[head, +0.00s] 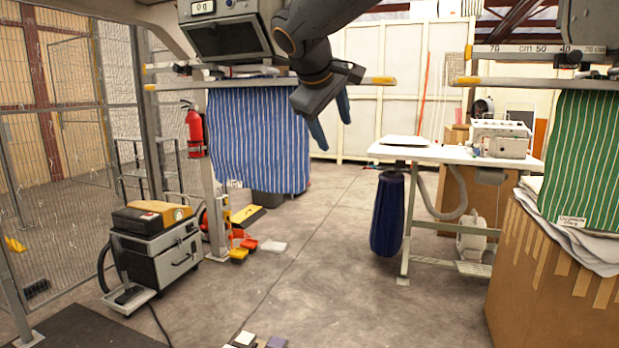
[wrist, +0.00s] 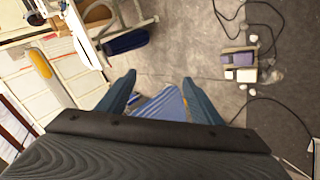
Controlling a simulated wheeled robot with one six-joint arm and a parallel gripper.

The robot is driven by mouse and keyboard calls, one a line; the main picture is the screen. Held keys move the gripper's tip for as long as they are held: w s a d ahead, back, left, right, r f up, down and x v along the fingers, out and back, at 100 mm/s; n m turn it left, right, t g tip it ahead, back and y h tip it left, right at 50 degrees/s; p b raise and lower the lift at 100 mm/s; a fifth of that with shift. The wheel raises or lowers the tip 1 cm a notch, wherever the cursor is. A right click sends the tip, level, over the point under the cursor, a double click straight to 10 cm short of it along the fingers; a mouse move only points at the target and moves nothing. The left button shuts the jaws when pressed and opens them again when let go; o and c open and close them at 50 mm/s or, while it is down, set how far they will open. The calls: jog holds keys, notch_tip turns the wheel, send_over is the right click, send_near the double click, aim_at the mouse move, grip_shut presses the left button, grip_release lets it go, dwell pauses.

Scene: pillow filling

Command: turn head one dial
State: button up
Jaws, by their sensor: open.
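I cannot make out a dial in either view. A filling head (head: 228,33) with a small "0 g" display (head: 203,7) hangs at the top left of the head view, cut off by the frame. A blue striped pillow case (head: 255,140) hangs under it from a yellow-tipped bar. My gripper (head: 334,132) is open and empty, pointing down, right of the filling head and in front of the bar. In the wrist view my gripper (wrist: 159,80) shows both fingers apart, with the blue striped cloth (wrist: 162,103) partly visible between and beyond them.
A second dark head (head: 592,22) is at the top right, above a green striped case (head: 574,160) and a large cardboard box (head: 545,285). A white table (head: 445,153) carries a sewing machine. A grey cart (head: 160,255) stands left, near mesh fencing. The middle floor is mostly clear.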

jog(key=s+d+f+m+g+y, duration=0.1)
jog(key=s+d+f+m+g, duration=0.1)
jog(key=s+d+f, duration=0.5)
jog(key=s+d+f+m+g+p, duration=0.1)
jog(key=s+f+g, duration=0.1)
jog(key=s+f, duration=0.65)
jog(key=s+d+f+m+g+y, duration=0.1)
jog(key=s+d+f+m+g, duration=0.2)
jog(key=f, duration=0.9)
jog(key=s+d+f+m, duration=0.1)
jog(key=s+f, duration=0.3)
jog(key=s, duration=0.3)
jog(key=s+d+f+m+g+y, duration=0.1)
jog(key=s+d+f+m, duration=0.1)
jog(key=s+f, duration=0.2)
jog(key=s+p, duration=0.1)
jog(key=s, duration=0.2)
jog(key=shift+g, duration=0.3)
